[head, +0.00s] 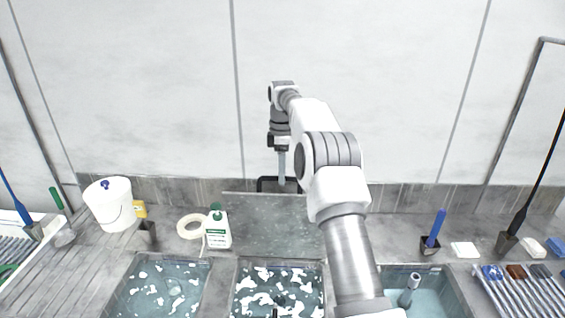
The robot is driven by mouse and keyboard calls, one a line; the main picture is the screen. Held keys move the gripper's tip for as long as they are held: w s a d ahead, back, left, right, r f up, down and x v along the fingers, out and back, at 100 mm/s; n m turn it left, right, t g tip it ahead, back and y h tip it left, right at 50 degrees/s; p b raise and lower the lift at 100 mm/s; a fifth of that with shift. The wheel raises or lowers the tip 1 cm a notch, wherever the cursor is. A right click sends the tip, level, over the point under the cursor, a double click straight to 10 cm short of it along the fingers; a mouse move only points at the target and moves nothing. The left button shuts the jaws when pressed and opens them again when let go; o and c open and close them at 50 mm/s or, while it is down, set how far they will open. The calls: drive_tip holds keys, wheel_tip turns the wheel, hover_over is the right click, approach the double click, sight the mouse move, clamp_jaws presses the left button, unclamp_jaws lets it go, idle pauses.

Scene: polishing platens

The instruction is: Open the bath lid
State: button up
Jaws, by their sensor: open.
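The bath lid (262,228) is a grey speckled panel at the rear edge of the middle bath (236,292). It appears raised, tilted up and back, and the bath's liquid with white patches shows in front of it. A dark handle-like frame (262,185) shows just above the lid's top edge. My gripper (281,180) points down from above at this frame, with its jaws open. The fingertips overlap the frame in the picture; I cannot tell whether they touch it.
A left bath (160,290) and a right bath (435,295) flank the middle one. A white-green bottle (217,232), tape ring (190,226) and white bucket (110,205) stand left. A blue-handled tool (436,228) and a tool tray (520,292) are right. My arm hides part of the counter.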

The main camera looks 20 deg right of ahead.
drive_tip(key=r, duration=0.4)
drive_tip(key=shift+w+r, duration=0.2)
drive_tip(key=shift+r, duration=0.75)
drive_tip(key=shift+s+r, duration=0.1)
drive_tip(key=shift+r, duration=0.05)
drive_tip(key=s+a+r+m+t+b, duration=0.2)
drive_tip(key=s+r+m, duration=0.1)
drive_tip(key=s+r, duration=0.4)
drive_tip(key=s+a+r+m+t+b, duration=0.1)
drive_tip(key=s+a+r+m+b, duration=0.2)
drive_tip(key=s, duration=0.7)
drive_tip(key=s+f+m+t+b, duration=0.1)
drive_tip(key=s+f+m, duration=0.3)
drive_tip(key=s, duration=0.8)
drive_tip(key=s+f+m+t+b, duration=0.1)
drive_tip(key=s+f+m, duration=0.3)
drive_tip(key=s+f, duration=0.4)
drive_tip(key=s+t, duration=0.1)
drive_tip(key=s, duration=0.3)
drive_tip(key=shift+s+a+f, duration=0.2)
drive_tip(key=shift+s+a, duration=0.1)
drive_tip(key=shift+a, duration=0.1)
